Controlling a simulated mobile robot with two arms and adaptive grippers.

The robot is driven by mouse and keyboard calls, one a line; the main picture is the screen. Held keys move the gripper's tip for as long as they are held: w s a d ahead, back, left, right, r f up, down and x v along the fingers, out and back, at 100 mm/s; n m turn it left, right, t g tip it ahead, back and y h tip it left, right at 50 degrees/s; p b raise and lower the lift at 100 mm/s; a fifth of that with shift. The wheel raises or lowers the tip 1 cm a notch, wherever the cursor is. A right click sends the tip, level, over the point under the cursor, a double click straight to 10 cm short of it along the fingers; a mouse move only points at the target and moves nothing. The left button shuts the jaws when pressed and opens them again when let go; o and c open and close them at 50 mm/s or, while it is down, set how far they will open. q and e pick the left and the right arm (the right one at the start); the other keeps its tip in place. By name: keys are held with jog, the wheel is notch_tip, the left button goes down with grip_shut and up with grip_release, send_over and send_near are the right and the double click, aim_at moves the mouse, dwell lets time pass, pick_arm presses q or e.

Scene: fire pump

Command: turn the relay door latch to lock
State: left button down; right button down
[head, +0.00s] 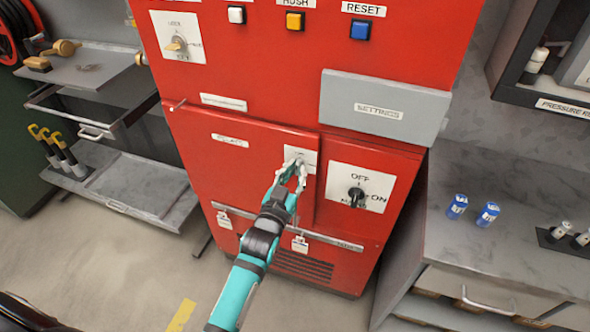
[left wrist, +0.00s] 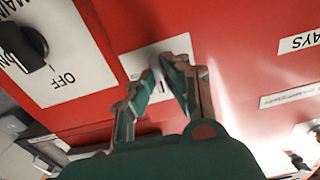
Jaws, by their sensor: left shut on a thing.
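The red cabinet's relay door (head: 225,170) is at its lower left and looks closed. The latch plate (head: 308,155) is a small white square near the door's right edge; it also shows in the left wrist view (left wrist: 132,66). My left gripper (head: 298,166) is at this plate, with its fingers closed on the latch at the plate's middle. In the left wrist view the fingertips (left wrist: 164,72) come together over the plate and hide most of the latch, so its angle cannot be told. My right gripper is not in view.
Right of the latch is a black rotary switch (head: 356,196) marked OFF and ON. A grey SETTINGS cover (head: 384,107) juts out above it. A grey bench (head: 500,255) with blue cans stands at right, metal shelves (head: 130,180) at left.

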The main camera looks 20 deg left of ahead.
pick_arm(q)
jog(key=shift+n, duration=0.3)
jog(key=c, duration=1.4)
grip_release()
jog(key=shift+s, duration=0.1)
jog(key=s, duration=1.2)
jog(key=shift+a, duration=0.2)
jog(key=shift+w+f, duration=0.1)
